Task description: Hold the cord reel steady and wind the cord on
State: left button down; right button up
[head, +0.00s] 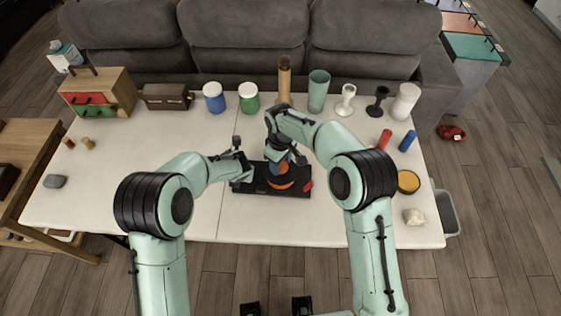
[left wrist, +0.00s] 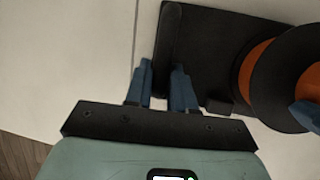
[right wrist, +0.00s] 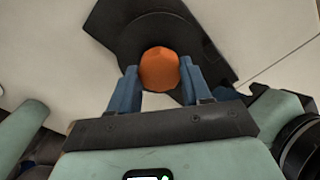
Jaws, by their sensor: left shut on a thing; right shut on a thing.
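The cord reel (head: 291,190) lies at the front middle of the table, a dark base with a black disc and an orange part. In the left wrist view, my left gripper (left wrist: 163,70) is shut on a black bar (left wrist: 169,35) at the edge of the reel's base plate (left wrist: 205,35). An orange drum or cord (left wrist: 253,68) shows under the black disc (left wrist: 288,80). In the right wrist view, my right gripper (right wrist: 159,70) is shut on a round orange knob (right wrist: 159,66) above the disc (right wrist: 130,38). The cord's free end cannot be made out.
Jars (head: 214,98), a wooden box (head: 98,92), a tall green cup (head: 318,91) and goblets line the back. Red (head: 385,139) and blue (head: 407,141) cylinders and a yellow-topped tin (head: 408,181) stand right.

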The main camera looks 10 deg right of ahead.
pick_arm(q)
jog(key=shift+f, duration=0.1)
pick_arm(e)
jog(key=shift+w+r+m, duration=0.1)
jog(key=shift+m, duration=0.7)
pick_arm(q)
jog(key=shift+s, duration=0.1)
pick_arm(e)
jog(key=o, duration=1.1)
jog(key=shift+c, duration=0.2)
notch_tip(320, 180, up, 12)
pick_arm(q)
jog(key=c, duration=0.9)
grip_release()
